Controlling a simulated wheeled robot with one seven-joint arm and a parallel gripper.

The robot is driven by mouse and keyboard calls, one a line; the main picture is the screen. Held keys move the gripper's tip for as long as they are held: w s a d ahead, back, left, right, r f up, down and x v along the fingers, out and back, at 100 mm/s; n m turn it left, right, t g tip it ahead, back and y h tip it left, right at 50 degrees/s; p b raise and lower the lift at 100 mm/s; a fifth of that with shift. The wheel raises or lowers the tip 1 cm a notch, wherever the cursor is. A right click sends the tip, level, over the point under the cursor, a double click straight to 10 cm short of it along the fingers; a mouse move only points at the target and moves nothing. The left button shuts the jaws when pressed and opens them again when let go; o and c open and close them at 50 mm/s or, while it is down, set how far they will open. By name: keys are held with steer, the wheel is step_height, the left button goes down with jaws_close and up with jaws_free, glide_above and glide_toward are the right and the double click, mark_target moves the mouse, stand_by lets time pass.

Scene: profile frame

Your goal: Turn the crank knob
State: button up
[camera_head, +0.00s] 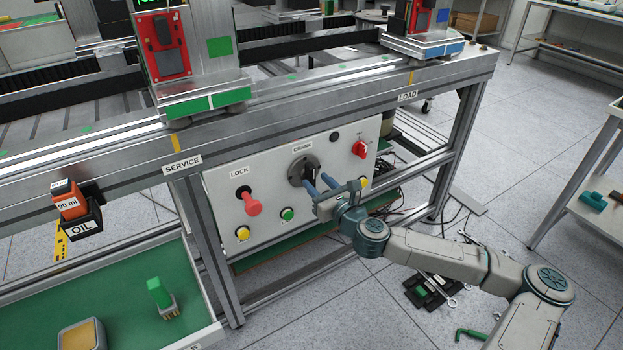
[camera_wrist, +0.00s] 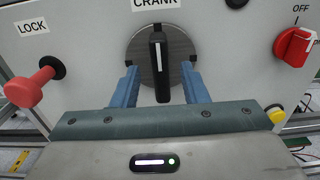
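The crank knob is a black bar handle (camera_wrist: 158,68) on a round grey disc (camera_wrist: 177,48), under the CRANK label on a light grey panel. The bar stands close to upright in the wrist view. In the head view the disc (camera_head: 297,170) shows, with the knob partly behind my fingers. My gripper (camera_wrist: 160,76) is open, with one blue finger on each side of the black bar and a visible gap on both sides. I cannot tell how deep the fingertips reach along the bar.
Left of the crank is a red LOCK handle (camera_head: 251,203); right is a red OFF switch (camera_head: 359,149). Green (camera_head: 287,214) and yellow (camera_head: 242,233) buttons sit lower on the panel. A metal frame beam (camera_head: 280,125) runs above. Tools and cables lie on the floor below.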

mark_target(313, 179)
steer(key=shift+x, duration=1.85)
jaws_close()
